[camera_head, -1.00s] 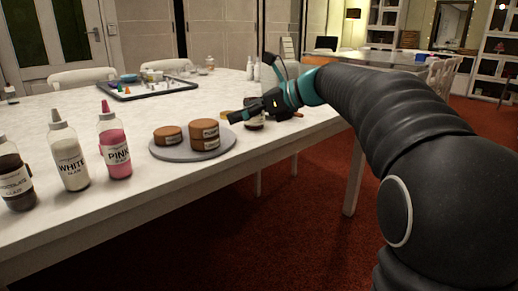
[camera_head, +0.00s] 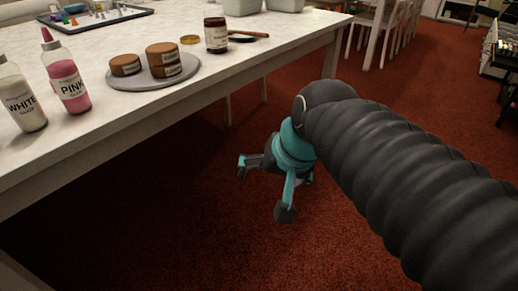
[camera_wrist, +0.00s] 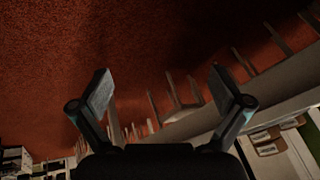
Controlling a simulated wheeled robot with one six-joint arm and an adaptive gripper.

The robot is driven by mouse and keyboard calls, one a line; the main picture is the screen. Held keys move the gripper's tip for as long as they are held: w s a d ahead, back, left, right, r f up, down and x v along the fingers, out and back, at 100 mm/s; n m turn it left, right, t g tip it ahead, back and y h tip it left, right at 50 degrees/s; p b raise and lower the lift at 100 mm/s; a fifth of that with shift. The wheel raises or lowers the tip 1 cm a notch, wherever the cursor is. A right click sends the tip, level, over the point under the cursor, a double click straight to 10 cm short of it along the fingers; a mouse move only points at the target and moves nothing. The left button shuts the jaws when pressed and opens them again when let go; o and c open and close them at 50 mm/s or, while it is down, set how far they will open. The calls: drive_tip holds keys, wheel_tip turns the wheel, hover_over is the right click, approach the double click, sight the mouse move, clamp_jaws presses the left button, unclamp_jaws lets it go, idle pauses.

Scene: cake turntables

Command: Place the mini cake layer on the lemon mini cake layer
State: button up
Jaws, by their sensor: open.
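A short brown mini cake layer (camera_head: 125,66) sits alone on the left of a grey round turntable (camera_head: 143,86). To its right on the same turntable stands a taller brown stack of two cake layers (camera_head: 163,61), with small pale labels on their sides. I cannot read which one is lemon. My gripper (camera_head: 263,190) is open and empty, off the table's front edge and lower than the tabletop, over the red carpet.
White (camera_head: 22,103) and pink (camera_head: 67,80) glaze bottles stand left of the turntable. The table edge separates my gripper from the turntable.

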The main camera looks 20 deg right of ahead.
drive_tip(key=s+f+n, duration=0.1)
drive_tip(key=s+d+f+n+h, duration=0.1)
drive_tip(key=s+d+f+n, duration=0.1)
drive_tip(key=s+n, duration=0.1)
drive_tip(key=shift+f+h, duration=0.3)
drive_tip(key=shift+f, duration=0.05)
